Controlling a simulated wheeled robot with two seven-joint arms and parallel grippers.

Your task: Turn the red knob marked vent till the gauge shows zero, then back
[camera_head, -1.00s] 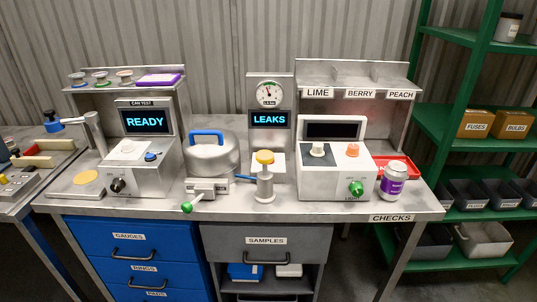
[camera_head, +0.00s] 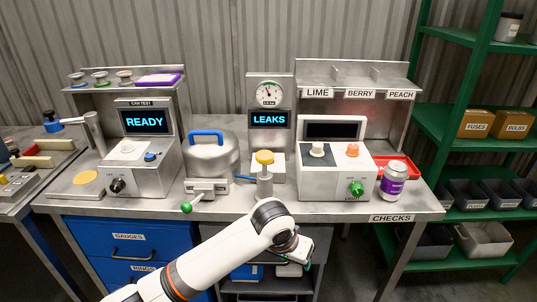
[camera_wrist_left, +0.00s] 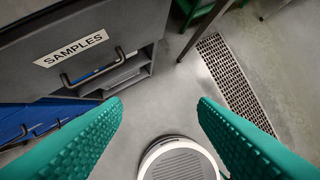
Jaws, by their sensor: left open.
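The round gauge (camera_head: 269,93) sits above the screen reading LEAKS (camera_head: 269,119); its needle points up and slightly left, off its scale numbers too small to read. I cannot make out a red knob marked vent in any view.
The SAMPLES drawer (camera_wrist_left: 96,62) is shut, beside my left gripper. Green shelving (camera_head: 460,150) stands right.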

